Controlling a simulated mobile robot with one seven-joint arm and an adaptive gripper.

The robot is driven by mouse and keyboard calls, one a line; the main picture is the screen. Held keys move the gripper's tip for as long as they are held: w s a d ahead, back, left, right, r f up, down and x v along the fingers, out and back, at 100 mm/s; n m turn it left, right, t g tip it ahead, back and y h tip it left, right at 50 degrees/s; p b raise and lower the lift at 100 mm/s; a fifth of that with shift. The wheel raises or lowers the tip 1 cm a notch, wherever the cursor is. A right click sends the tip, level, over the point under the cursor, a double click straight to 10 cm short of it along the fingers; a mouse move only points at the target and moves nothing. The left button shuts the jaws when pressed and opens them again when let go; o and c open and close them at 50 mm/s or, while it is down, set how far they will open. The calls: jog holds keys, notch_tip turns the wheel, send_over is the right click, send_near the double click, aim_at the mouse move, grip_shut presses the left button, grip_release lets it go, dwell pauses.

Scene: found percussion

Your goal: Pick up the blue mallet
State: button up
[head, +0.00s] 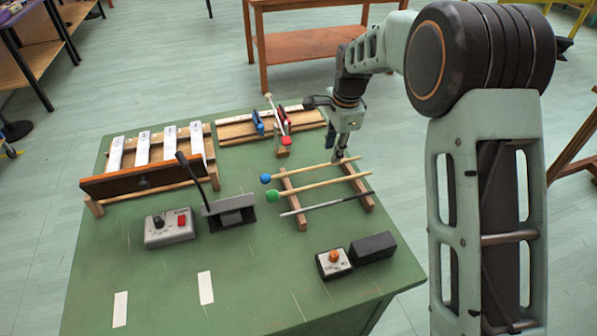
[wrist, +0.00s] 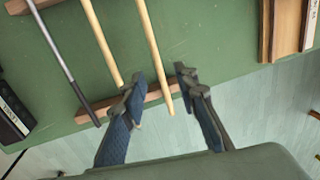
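The blue mallet (head: 312,170) rests across a two-bar wooden rack (head: 299,220), its blue head to the left. My gripper (head: 337,157) is open above the handle's right end in the head view. In the wrist view, the blue mallet's pale handle (wrist: 149,43) runs between the spread fingers of my gripper (wrist: 159,78), and its head is out of view. The left fingertip is beside or over the green mallet's handle (wrist: 101,40); I cannot tell if they touch. The green mallet (head: 271,196) lies parallel in front of it.
A dark rod (head: 325,203) also lies on the rack. On the green table (head: 255,280) stand a bar instrument (head: 143,150), a grey control box (head: 168,229), a microphone (head: 228,208), an orange-button box (head: 334,263) and a black block (head: 374,247). A wooden board with clamps (head: 235,131) is behind.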

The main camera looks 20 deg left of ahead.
aim_at(328, 164)
jog(key=shift+a+f, duration=0.15)
jog(key=shift+f, duration=0.5)
jog(key=f, duration=0.4)
jog(key=shift+w+a, duration=0.1)
jog(key=shift+a, duration=0.3)
grip_shut()
